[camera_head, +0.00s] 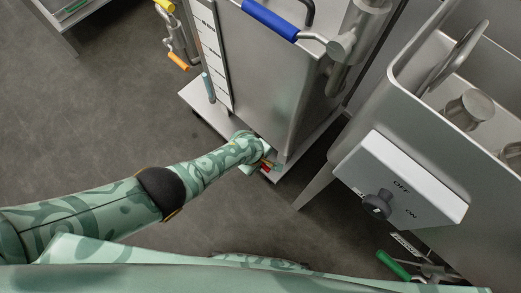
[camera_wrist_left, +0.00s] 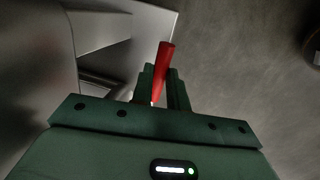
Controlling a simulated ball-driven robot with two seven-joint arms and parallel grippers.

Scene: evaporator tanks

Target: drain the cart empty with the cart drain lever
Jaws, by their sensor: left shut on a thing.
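The cart is a tall steel tank (camera_head: 262,75) on a low pale base plate. A red lever (camera_wrist_left: 164,65) rises between the fingers of my left gripper (camera_wrist_left: 162,95) in the left wrist view. The gripper is shut on this red lever, which looks like the cart drain lever. In the head view my left arm reaches in from the left, and the gripper (camera_head: 264,162) is low at the cart's front bottom corner, partly hidden by the wrist. A bit of red shows there. The drain outlet and the liquid inside the cart cannot be seen. My right gripper is not in view.
A blue-handled lever (camera_head: 270,19) is at the cart's top. A steel tank with an OFF/ON switch box (camera_head: 400,180) stands close on the right, with a green-handled valve (camera_head: 393,265) below. The floor at left is clear.

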